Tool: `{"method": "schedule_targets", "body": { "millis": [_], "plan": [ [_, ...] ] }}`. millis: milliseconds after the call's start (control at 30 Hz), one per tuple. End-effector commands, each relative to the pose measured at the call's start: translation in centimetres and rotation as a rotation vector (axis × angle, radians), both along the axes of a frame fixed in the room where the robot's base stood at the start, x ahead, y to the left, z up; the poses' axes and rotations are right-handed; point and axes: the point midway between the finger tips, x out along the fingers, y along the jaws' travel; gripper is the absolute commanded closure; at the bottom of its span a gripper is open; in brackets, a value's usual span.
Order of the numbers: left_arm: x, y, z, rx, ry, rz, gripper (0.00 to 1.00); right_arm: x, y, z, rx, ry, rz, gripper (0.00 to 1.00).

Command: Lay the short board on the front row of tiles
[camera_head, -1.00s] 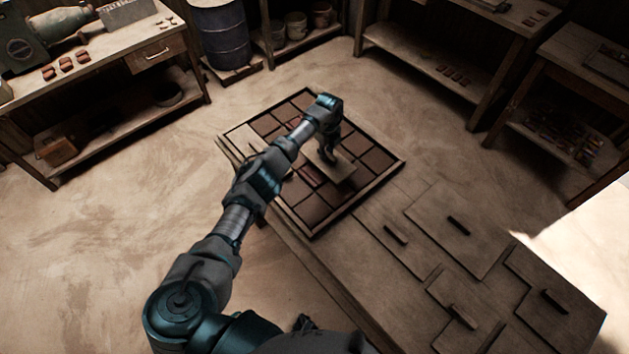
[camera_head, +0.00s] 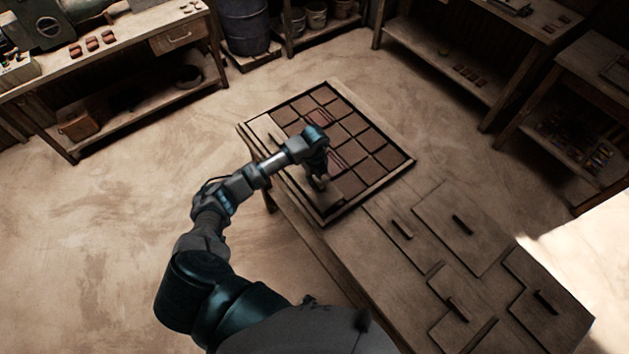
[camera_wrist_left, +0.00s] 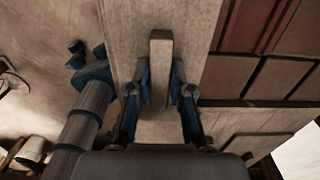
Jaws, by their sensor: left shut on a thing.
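My left gripper (camera_head: 319,180) is shut on the upright handle (camera_wrist_left: 160,48) of a pale board (camera_wrist_left: 195,35). Red-brown tiles (camera_head: 352,124) fill the frame in rows; some also show at right in the wrist view (camera_wrist_left: 275,78). My right gripper is not in view.
Several boards with handles lie on the table's right part, including a large one (camera_head: 455,226) and a narrow one (camera_head: 401,230). A bench (camera_head: 130,55) stands back left, shelves (camera_head: 440,60) back right, and a blue barrel (camera_head: 245,28) behind. Open floor surrounds the table.

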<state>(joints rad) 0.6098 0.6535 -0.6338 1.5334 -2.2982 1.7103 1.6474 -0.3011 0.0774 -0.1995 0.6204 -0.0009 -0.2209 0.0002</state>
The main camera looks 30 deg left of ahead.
Motion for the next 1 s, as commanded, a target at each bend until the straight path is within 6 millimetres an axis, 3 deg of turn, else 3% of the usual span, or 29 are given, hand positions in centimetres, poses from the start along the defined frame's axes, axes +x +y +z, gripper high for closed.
{"method": "schedule_targets", "body": {
  "millis": [267, 467, 500, 567, 867, 1000],
  "plan": [
    [-0.1, -0.6, -3.1, 0.004, 0.002, -0.001, 1.00, 0.1, 0.3, 0.5, 0.003, -0.001, -0.001, 0.60],
    [0.0, -0.2, -3.5, -0.002, -0.001, -0.002, 1.00, 0.1, -0.5, 0.5, -0.006, -0.001, 0.001, 0.60],
    [-0.1, -0.2, -3.5, -0.002, 0.000, -0.002, 0.70, 0.1, -0.7, 0.5, -0.008, -0.002, 0.002, 0.60],
    [-0.1, -0.2, -3.5, -0.002, 0.000, -0.002, 0.55, 0.1, -1.0, 0.5, -0.011, -0.001, 0.003, 0.60],
    [0.0, -0.1, -3.4, -0.001, 0.000, -0.001, 0.55, 0.1, -0.7, 0.5, -0.008, -0.002, 0.002, 0.60],
    [0.1, -0.1, -2.2, 0.000, -0.002, -0.002, 0.55, 0.1, 0.4, 0.4, 0.005, -0.002, -0.002, 0.60]
  ]
}}
